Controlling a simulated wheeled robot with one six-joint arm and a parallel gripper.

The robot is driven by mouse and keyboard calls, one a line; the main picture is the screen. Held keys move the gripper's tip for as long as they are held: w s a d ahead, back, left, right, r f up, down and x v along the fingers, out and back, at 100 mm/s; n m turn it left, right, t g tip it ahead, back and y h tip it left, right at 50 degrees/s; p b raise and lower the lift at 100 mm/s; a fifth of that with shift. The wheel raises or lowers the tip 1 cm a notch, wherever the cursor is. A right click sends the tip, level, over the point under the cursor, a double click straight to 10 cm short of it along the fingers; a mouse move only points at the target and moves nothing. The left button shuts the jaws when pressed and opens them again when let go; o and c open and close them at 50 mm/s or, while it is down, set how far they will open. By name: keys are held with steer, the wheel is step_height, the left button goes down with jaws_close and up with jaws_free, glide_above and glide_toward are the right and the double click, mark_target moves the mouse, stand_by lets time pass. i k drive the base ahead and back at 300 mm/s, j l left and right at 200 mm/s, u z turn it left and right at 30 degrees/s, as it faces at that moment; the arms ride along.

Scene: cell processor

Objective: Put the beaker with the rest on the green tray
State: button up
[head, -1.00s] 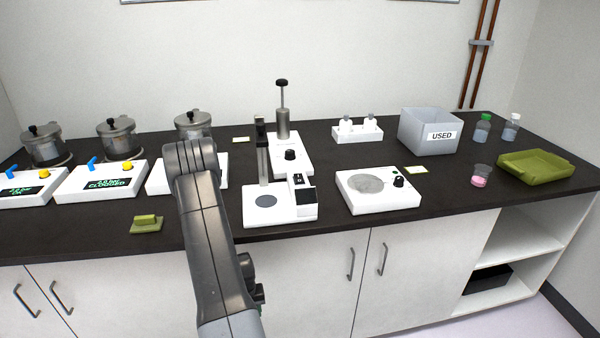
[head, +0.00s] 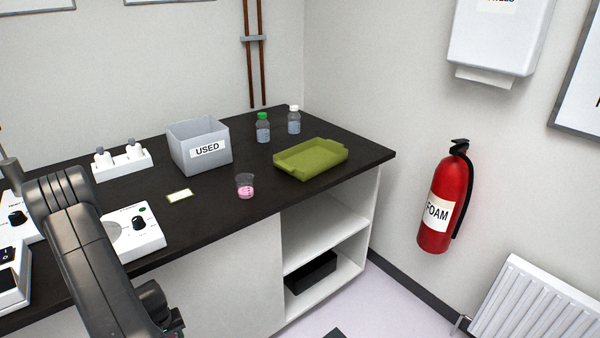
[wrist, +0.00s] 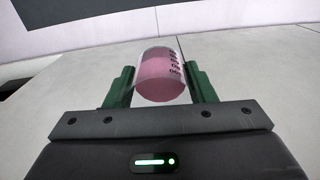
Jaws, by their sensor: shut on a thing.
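In the wrist view my gripper (wrist: 160,88) is shut on a clear beaker (wrist: 161,80) with pink contents and dark marks on its side. Its green fingers press it from both sides. The head view does not show this held beaker; my arm is at its lower left. The green tray (head: 311,170) lies empty on the dark counter near its right end, well to the right of my arm. Another small beaker (head: 245,188) with pink liquid stands upright on the counter, left of the tray and apart from it.
A grey bin marked USED (head: 182,152) and two bottles, one green-capped (head: 263,128) and one white-capped (head: 294,121), stand behind. A white device (head: 134,236) and a white vial rack (head: 122,163) are at left. A fire extinguisher (head: 447,200) hangs on the right wall.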

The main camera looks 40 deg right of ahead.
mark_target(310, 161)
steer(key=l+z, duration=0.1)
steer(key=l, duration=0.6)
steer(key=i+l, duration=0.1)
steer(key=l, duration=0.6)
steer(key=l+z, duration=0.15)
steer(key=l, duration=0.6)
steer(key=i, duration=0.05)
